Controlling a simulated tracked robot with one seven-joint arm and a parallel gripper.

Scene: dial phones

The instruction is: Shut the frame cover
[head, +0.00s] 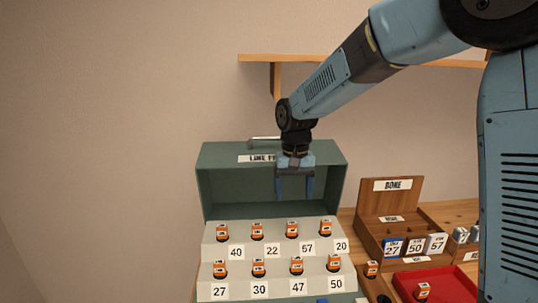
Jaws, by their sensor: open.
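The green frame cover (222,157) stands raised over the back of a stepped light-grey frame (230,246). Its front is open, and the inside and the frame's two rows of orange-topped plugs show. A label starting with "LINE" is on its upper front edge, partly hidden by my gripper. A thin metal handle (263,139) shows at its top edge. My gripper (294,196) is open and empty, pointing down in front of the cover's upper right part. Its fingertips hang above the back row of plugs; I cannot tell whether it touches the cover.
A wooden box marked "DONE" (392,197) with numbered cards stands to the right. A red tray (450,288) lies in front of it with an orange-topped plug inside. Another plug (372,269) stands beside the tray. A wooden shelf (255,58) is on the wall behind my arm.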

